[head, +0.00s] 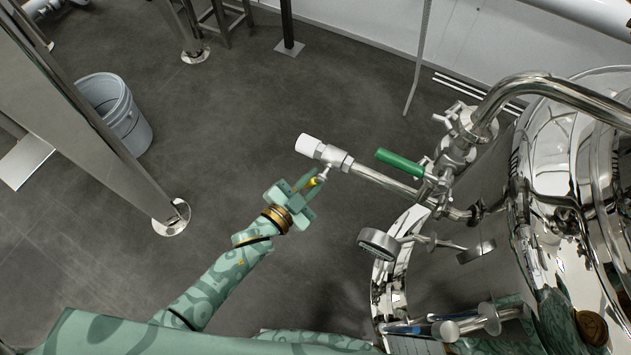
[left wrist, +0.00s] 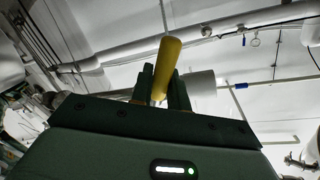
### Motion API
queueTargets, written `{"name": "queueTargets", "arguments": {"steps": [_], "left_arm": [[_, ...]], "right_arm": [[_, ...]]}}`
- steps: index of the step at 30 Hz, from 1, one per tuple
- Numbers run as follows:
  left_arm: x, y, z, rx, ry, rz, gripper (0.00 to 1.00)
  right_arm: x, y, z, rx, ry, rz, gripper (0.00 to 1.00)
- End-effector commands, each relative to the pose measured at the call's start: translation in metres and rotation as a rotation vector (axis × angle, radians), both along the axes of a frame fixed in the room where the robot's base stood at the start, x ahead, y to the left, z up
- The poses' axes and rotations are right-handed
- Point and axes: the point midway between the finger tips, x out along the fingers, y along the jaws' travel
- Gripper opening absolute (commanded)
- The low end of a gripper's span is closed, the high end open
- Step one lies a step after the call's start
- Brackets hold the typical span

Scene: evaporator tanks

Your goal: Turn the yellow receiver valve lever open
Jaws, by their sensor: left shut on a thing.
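The yellow valve lever (head: 316,182) sits below the valve body (head: 337,158) at the end of a steel pipe from the tank. My left gripper (head: 315,180) is shut on the lever, and its fingers hide part of it. In the left wrist view the yellow lever (left wrist: 168,62) rises between the two fingers (left wrist: 160,88) and sticks out beyond their tips. A white outlet cap (head: 309,145) forms the left end of the valve. My right gripper does not show.
A green lever (head: 400,162) sits on the same pipe, close to the tank. A round gauge (head: 378,242) stands below the pipe. The shiny tank (head: 490,220) fills the right side. A grey bucket (head: 118,115) stands on the floor at left, beside a steel leg (head: 130,160).

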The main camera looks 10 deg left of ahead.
Motion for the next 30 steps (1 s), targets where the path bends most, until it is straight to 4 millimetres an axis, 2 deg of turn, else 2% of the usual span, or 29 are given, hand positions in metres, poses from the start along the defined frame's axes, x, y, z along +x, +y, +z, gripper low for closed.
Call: {"name": "queueTargets", "arguments": {"steps": [9,22,23,24,25,30], "left_arm": [[0.0018,0.0052,0.0024,0.090,-0.036,0.002,0.00],[0.0017,0.0056,0.0019,0.099,-0.039,0.002,0.00],[0.0017,0.0056,0.0019,0.098,-0.039,0.002,0.22],[0.0017,0.0055,0.0020,0.098,-0.039,0.002,0.33],[0.0017,0.0055,0.0020,0.098,-0.039,0.002,0.36],[0.0017,0.0049,0.0024,0.097,-0.039,0.002,0.36]], "right_arm": [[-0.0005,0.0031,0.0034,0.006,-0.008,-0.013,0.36],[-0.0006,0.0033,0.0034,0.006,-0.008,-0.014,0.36],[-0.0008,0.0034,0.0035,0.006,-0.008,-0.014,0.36],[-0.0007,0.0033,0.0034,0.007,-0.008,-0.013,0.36],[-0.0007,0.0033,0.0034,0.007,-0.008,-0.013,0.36],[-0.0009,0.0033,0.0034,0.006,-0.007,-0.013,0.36]]}}
